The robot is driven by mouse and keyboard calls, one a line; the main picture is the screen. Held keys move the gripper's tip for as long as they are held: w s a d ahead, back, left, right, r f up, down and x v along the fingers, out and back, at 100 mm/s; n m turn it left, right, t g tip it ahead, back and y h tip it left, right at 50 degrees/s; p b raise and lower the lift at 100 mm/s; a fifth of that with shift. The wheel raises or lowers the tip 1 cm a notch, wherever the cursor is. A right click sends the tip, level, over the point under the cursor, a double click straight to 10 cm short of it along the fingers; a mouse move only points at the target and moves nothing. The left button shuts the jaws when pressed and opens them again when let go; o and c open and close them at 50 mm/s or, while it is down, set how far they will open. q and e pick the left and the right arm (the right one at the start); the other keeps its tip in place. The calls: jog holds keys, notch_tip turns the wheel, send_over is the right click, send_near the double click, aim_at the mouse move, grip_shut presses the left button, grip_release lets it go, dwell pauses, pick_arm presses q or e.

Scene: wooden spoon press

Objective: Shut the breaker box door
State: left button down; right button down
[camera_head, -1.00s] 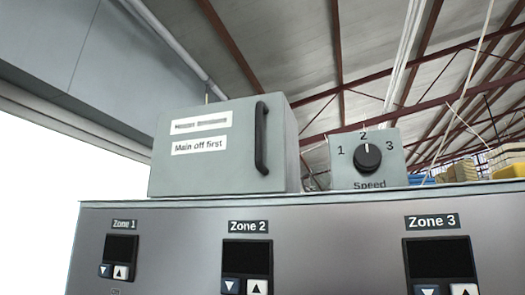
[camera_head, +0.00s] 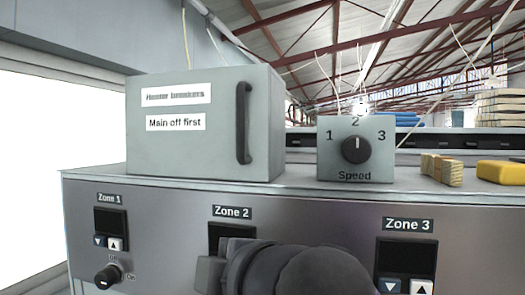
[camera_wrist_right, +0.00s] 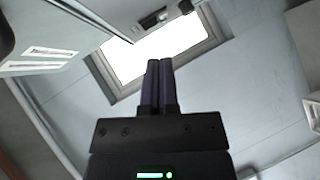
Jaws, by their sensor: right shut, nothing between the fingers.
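The grey breaker box (camera_head: 276,130) stands on the left of the machine top in the head view. Its door (camera_head: 190,150) faces me, with two white labels and a dark upright handle (camera_head: 243,122) at its right edge. The door looks flush with the box; I cannot tell a small gap. In the wrist view, a labelled panel that looks like the door (camera_wrist_right: 15,62) shows at the upper left, beside my right gripper (camera_wrist_right: 160,64). The gripper's fingers are together and empty, apart from the panel. My left gripper is not in view.
The speed knob box (camera_head: 337,165) stands right of the breaker box, with a gap between them. Wooden blocks (camera_head: 441,169) and a yellow piece (camera_head: 498,172) lie farther right. The machine's front panel (camera_head: 320,232) has zone displays. An arm of mine covers its lower middle.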

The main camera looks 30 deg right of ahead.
jog(key=s+d+r+n+t+h, duration=0.1)
jog(key=s+d+r+t+h, duration=0.3)
jog(key=s+r, duration=0.6)
jog(key=p, duration=0.8)
send_near(263, 158)
jog(key=w+a+r, duration=0.2)
jog(key=a, duration=0.2)
jog(key=shift+g+y, duration=0.3)
jog(key=w+d, duration=0.1)
jog(key=w+d+f, duration=0.1)
jog(key=w, duration=0.1)
jog(key=shift+w+d, duration=0.25)
jog(key=shift+d, duration=0.3)
